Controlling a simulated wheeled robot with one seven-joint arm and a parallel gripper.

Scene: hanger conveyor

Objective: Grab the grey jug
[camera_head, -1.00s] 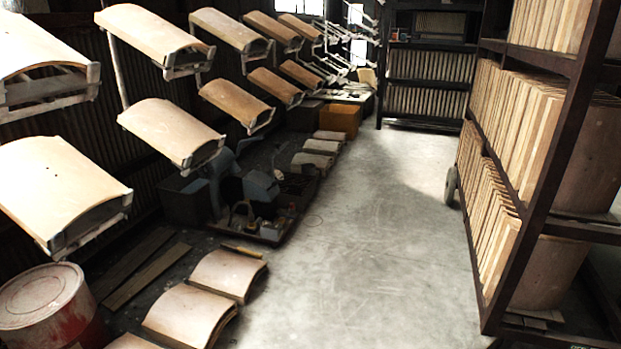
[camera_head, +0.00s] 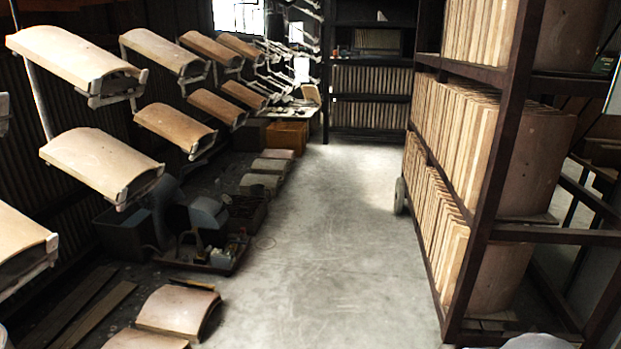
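A grey, rounded, container-like thing (camera_head: 207,213) stands among clutter on a low dark tray (camera_head: 222,268) on the floor, left of the middle. It may be the grey jug, but it is too small and dim to be sure. A handle cannot be made out clearly. My gripper is not in view.
Racks with curved tiles (camera_head: 100,160) jut out along the left wall. More curved tiles (camera_head: 178,311) lie on the floor at the lower left. A dark bin (camera_head: 122,232) stands left of the tray. A tall loaded shelf (camera_head: 487,190) fills the right. The concrete floor (camera_head: 325,250) between is clear.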

